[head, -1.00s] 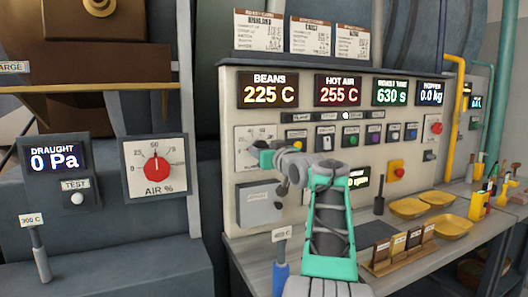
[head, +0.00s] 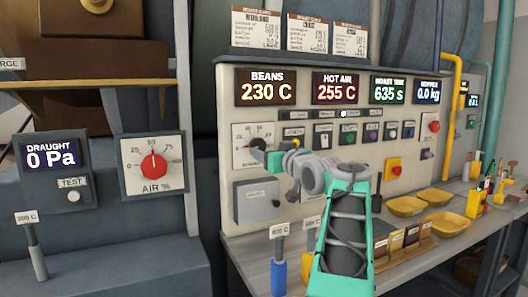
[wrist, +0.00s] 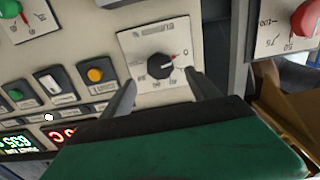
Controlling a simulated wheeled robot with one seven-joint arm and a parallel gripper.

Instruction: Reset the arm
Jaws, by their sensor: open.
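My gripper (head: 264,156) is in front of the control panel (head: 226,120), facing its left part. In the wrist view my gripper (wrist: 163,92) has its two dark fingers spread apart, with nothing between them. A black knob (wrist: 161,66) on a white dial plate (wrist: 130,42) lies just beyond the fingertips, and the fingers look clear of it. In the head view the gripper partly covers this dial plate (head: 240,133). My arm reaches up from the lower right, bent in front of the panel.
Displays read beans (head: 266,87) 230 C and hot air (head: 336,87) 255 C. A red air knob (head: 154,165) is at left. Tagged probes (head: 279,270), card holders (head: 396,240) and yellow trays (head: 406,206) stand on the bench below and right of my arm.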

